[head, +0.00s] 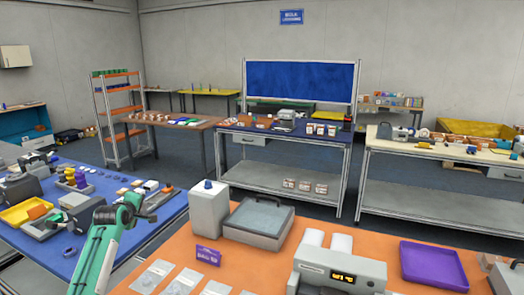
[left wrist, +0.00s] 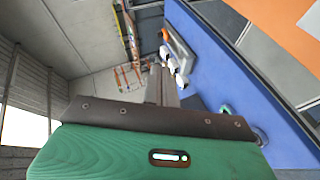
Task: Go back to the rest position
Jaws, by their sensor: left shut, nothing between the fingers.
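My left arm (head: 97,250), green and dark, comes in from the bottom left of the head view. Its left gripper (head: 146,212) is held over the front part of the blue table (head: 150,232). The gripper is shut with nothing held. In the left wrist view my green wrist housing fills the bottom, and the dark fingers (left wrist: 161,84) point away from it, close together. My right gripper cannot be made out in the head view.
The blue table carries a yellow tray (head: 25,212) and several small items. On the orange table (head: 180,250) stand a white box (head: 208,212), a grey case (head: 258,222), a device with a lit display (head: 340,272) and a purple tray (head: 432,265). Floor shows between the tables.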

